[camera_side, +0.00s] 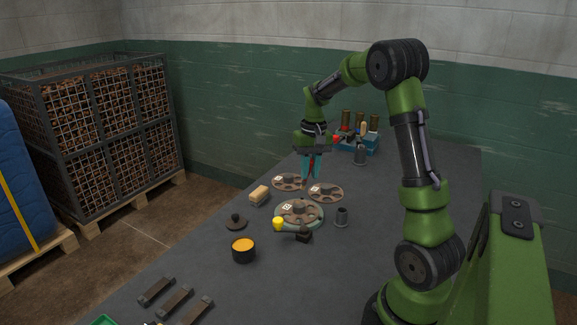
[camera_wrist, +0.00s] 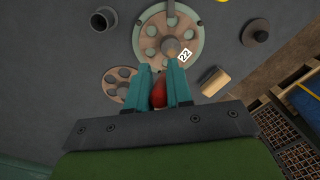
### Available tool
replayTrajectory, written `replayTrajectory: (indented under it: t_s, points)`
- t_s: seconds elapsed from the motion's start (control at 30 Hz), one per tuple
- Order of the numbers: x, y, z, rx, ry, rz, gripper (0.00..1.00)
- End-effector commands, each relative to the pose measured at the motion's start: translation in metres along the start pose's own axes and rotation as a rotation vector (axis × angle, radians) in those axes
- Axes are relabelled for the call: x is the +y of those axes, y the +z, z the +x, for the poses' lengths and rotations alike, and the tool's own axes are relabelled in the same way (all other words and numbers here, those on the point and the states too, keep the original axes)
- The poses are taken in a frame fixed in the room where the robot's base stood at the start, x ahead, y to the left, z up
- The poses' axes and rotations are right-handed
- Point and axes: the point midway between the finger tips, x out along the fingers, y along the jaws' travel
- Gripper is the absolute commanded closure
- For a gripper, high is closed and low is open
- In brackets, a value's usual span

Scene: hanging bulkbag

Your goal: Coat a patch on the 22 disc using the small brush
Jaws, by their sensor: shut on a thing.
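My gripper (camera_side: 311,170) points down above the far side of the discs, with its teal fingers shut on a red-handled tool, apparently the small brush. The red handle (camera_wrist: 158,92) shows between the fingertips (camera_wrist: 165,88) in the wrist view; its bristles cannot be made out. The 22 disc (camera_side: 299,211) is brown with round holes and lies on a pale green round plate. Its white label reads 22 in the wrist view (camera_wrist: 168,35). The disc is nearer the side camera than my gripper, and the tool appears apart from it. An orange-filled black pot (camera_side: 243,250) stands nearer the front.
Two other holed discs lie behind, one left (camera_side: 289,182) and one right (camera_side: 325,192). A tan block (camera_side: 259,195), a knobbed lid (camera_side: 236,222) and a grey cup (camera_side: 342,216) stand around. A blue rack (camera_side: 357,145) is behind.

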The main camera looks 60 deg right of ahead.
Motion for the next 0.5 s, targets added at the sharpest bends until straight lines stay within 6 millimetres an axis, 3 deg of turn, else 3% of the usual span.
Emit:
replayTrajectory:
  t_s: [0.3, 0.5]
  points:
    - [0.002, 0.0, 0.034, -0.004, 0.0, 0.002, 1.0]
    - [-0.013, 0.014, 0.041, -0.005, -0.002, -0.002, 1.0]
